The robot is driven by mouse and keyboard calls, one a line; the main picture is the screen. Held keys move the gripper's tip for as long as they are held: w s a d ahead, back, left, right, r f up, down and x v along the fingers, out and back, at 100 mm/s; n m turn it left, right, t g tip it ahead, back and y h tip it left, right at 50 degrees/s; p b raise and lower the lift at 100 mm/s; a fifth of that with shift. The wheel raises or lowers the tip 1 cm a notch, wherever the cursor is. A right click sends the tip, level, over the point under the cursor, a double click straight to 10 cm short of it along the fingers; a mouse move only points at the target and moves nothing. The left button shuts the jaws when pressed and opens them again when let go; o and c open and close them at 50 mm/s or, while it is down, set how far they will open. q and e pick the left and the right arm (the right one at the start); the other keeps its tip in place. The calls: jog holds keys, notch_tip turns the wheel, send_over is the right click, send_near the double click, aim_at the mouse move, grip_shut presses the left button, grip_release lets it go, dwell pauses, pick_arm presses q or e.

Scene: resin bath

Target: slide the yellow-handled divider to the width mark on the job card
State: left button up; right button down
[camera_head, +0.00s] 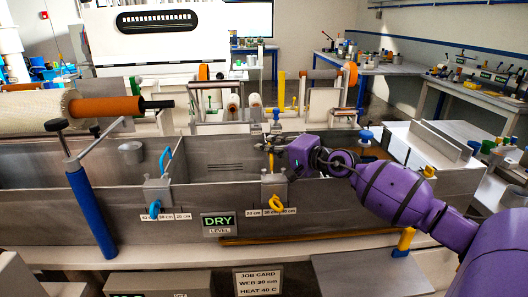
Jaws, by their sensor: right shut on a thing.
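The yellow-handled divider (273,186) stands at the front wall of the grey resin bath, right of the middle. Its upright yellow handle (271,162) rises to my right gripper (274,146), which is shut on it from above and from the right. A yellow loop (275,203) hangs on the divider's front, over a strip of width labels (254,212); the loop covers part of the strip. The job card (258,282) at the bottom reads WEB 30 cm, HEAT 40 C. My left gripper is not in view.
A blue-handled divider (157,190) stands to the left with its own label strip (166,217). A DRY level sign (219,224) sits between them. A blue post (91,213) stands at the left front. A brown rod (300,237) lies along the front ledge.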

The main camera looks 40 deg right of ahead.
jog(key=shift+w+a, duration=0.15)
jog(key=shift+a, duration=0.1)
jog(key=c, duration=2.2)
grip_release()
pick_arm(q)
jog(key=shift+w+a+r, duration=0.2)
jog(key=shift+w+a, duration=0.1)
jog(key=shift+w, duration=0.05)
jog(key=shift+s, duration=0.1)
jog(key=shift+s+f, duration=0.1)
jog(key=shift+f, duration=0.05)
pick_arm(e)
jog(key=v, duration=1.2)
